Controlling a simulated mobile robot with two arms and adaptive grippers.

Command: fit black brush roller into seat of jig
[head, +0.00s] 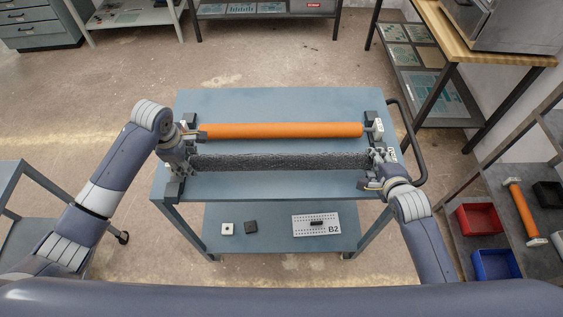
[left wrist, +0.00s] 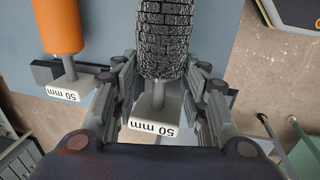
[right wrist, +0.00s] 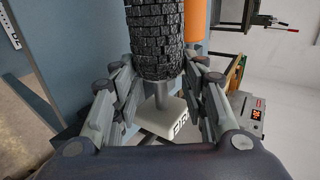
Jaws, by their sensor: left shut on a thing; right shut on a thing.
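The black brush roller (head: 280,162) lies left to right over the blue cart, in front of the orange roller (head: 282,131). My left gripper (head: 190,158) is shut on its left end; the left wrist view shows fingers either side of its shaft and a white "50 mm" end block (left wrist: 152,118). My right gripper (head: 377,162) is shut on its right end, beside another white end block (right wrist: 166,116). Dark jig supports (head: 174,190) stand at the cart's sides. The grippers hide the roller's ends, so I cannot tell whether they touch the seats.
The orange roller rests across the far supports, close behind the black one. The blue cart top (head: 280,186) is clear in front. Its lower shelf holds a plate marked B2 (head: 333,229) and small blocks. A rack with red (head: 478,219) and blue bins (head: 497,264) stands right.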

